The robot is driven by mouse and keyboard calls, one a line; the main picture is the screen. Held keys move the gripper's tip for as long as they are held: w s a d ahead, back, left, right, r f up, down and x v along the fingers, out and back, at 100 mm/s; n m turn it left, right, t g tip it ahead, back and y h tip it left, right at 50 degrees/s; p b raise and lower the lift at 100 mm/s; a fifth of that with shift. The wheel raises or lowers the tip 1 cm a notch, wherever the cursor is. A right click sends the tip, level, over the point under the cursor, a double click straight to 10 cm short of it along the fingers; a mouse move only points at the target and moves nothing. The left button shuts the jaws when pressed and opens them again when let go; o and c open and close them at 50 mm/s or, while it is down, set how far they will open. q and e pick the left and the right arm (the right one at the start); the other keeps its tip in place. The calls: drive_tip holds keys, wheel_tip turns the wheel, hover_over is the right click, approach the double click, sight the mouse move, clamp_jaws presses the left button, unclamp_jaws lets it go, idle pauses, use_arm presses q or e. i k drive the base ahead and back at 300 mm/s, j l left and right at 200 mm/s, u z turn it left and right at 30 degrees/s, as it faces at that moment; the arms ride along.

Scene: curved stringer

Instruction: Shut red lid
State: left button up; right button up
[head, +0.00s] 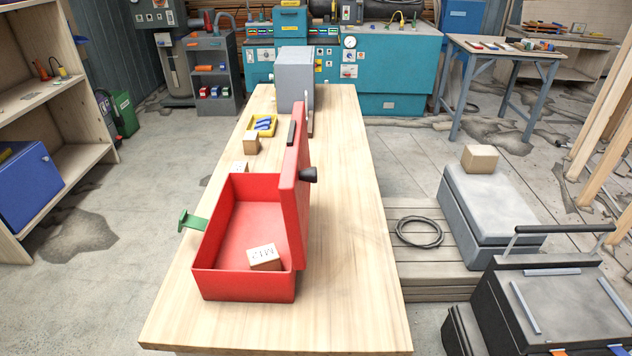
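A red box (243,285) stands on the near half of a long wooden table, open at the top. Its red lid (297,205) stands upright along the box's right side, with a black knob (308,174) on its outer face. A small wooden block (264,257) with dark markings lies inside the box near its front right. Neither of my grippers is in view.
The wooden table (350,275) is clear to the right of the box. Behind the box are a wooden block (251,145), a yellow tray (253,132) with blue items, and a grey box (295,76). A grey case (490,218) and black toolbox stand at right.

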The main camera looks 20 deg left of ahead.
sight(298, 172)
drive_tip(key=i+l+u, duration=0.15)
drive_tip(key=u, duration=0.25)
drive_tip(key=i+l+u, duration=0.15)
drive_tip(key=u, duration=0.25)
drive_tip(key=i+l+u, duration=0.1)
drive_tip(key=l+u, duration=0.3)
